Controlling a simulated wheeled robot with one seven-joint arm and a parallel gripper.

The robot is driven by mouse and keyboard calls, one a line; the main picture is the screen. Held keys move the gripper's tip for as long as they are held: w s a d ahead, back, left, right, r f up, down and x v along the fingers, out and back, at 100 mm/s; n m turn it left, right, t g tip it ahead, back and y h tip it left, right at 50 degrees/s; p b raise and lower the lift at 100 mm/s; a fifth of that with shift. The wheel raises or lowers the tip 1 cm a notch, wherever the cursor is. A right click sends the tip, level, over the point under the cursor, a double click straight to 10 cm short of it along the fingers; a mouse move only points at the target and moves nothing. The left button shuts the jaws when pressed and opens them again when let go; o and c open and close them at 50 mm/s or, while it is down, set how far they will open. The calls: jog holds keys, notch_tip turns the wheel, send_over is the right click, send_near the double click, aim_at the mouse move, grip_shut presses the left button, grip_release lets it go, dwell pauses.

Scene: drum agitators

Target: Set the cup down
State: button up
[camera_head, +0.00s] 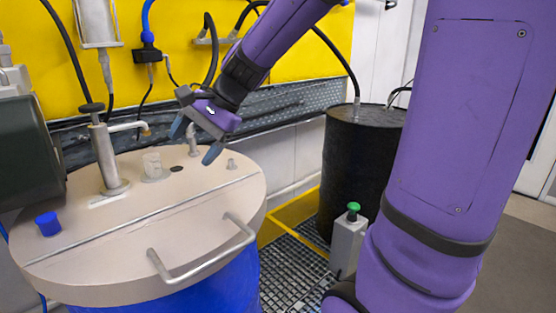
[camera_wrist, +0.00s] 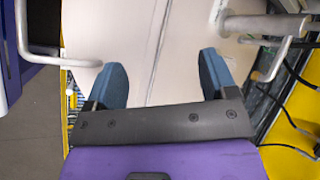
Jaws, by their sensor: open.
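My gripper (camera_head: 195,140) is open and empty, above the right rear part of the beige drum lid (camera_head: 205,180). In the wrist view its two blue fingers (camera_wrist: 162,78) are spread, with only bare lid between them. A small clear, cup-like vessel (camera_head: 152,166) stands upright on the lid, left of my gripper and apart from it. A small blue cup-shaped or cap-like piece (camera_head: 47,224) sits at the lid's left edge. I cannot tell for certain which of these is the cup; neither is clearly seen in the wrist view.
A metal dispensing post (camera_head: 107,155) with a spout rises from the lid, left of the clear vessel. A bent lid handle (camera_head: 205,262) stands at the front. A dark motor housing (camera_head: 28,150) is at left, a black drum (camera_head: 355,155) at right. The lid's front left is mostly clear.

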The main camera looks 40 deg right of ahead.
jog(key=s+d+n+t+h, duration=0.1)
jog(key=s+d+n+h, duration=0.1)
jog(key=s+n, duration=0.3)
jog(key=s+d+r+n+h, duration=0.1)
jog(key=s+d+n+h, duration=0.2)
jog(key=s, duration=1.1)
jog(key=n+h, duration=0.1)
jog(key=n, duration=0.2)
jog(key=shift+t+h, duration=0.4)
